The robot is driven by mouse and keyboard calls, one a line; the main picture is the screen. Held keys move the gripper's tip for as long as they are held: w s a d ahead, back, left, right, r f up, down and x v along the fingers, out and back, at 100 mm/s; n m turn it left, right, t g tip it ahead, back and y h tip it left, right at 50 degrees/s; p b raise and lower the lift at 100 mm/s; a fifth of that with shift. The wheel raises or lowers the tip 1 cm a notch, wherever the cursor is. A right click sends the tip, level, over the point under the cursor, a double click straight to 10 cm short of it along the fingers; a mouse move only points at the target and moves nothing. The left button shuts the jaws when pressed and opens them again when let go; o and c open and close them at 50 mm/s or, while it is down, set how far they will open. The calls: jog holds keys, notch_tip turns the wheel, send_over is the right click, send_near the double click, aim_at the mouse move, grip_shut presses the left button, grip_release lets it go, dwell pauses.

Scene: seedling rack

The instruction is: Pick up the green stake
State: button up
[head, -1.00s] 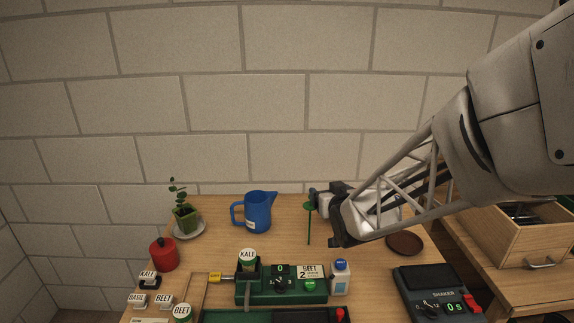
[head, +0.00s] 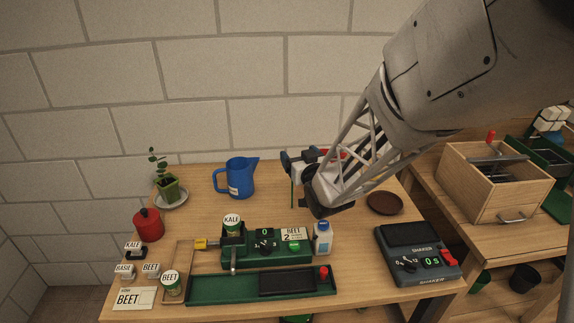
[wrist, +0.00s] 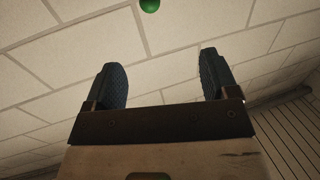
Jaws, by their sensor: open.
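The green stake shows in the head view only as a thin green upright line (head: 292,194), just left of my wrist above the back of the table; most of it is hidden by my gripper. In the wrist view a round green knob (wrist: 149,5), which looks like its top, is cut by the upper edge, beyond the fingertips. My gripper (wrist: 162,66) is open, with nothing between its two dark ribbed fingers. In the head view my gripper (head: 290,160) is partly hidden by my own arm.
A blue jug (head: 240,180) stands left of my gripper. A green dispenser (head: 268,250) and a white bottle (head: 323,238) stand in front, with a brown saucer (head: 385,203) to the right. A shaker (head: 418,262) is at the front right. The wall is close behind.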

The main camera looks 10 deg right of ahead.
jog(key=shift+f, duration=2.65)
jog(key=shift+f+x, duration=0.2)
jog(key=shift+x, duration=0.65)
jog(key=shift+f+x, duration=0.15)
jog(key=shift+x, duration=0.65)
jog(key=shift+f+x, duration=0.2)
jog(key=shift+x, duration=0.65)
jog(key=c, duration=1)
